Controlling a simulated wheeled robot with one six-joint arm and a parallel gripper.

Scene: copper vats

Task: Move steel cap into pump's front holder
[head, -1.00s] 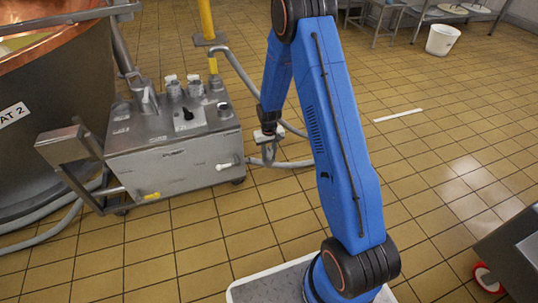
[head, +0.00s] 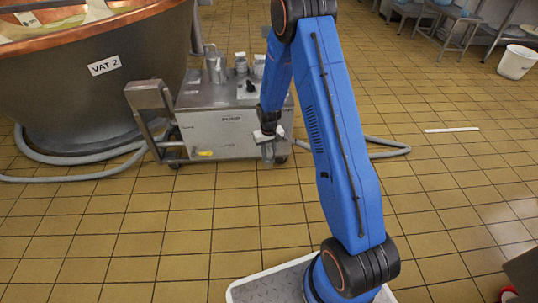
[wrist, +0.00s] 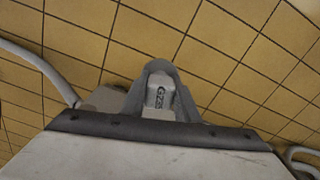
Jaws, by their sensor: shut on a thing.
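My gripper (head: 268,142) hangs in front of the pump's right front side in the head view. In the wrist view it is shut on a pale grey capped piece, the steel cap (wrist: 160,94), with dark lettering that is hard to read. The pump (head: 200,133) is a grey steel box with a label on its front. Light fittings (head: 241,64) stand on its top. My arm covers part of its right side. I cannot tell which part is the front holder.
The copper-rimmed vat 2 (head: 80,100) stands left of the pump. Grey hoses (head: 85,178) lie on the floor at its foot, and another (head: 390,150) lies right of the pump. A white bucket (head: 516,62) is far right. The tiled floor in front is clear.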

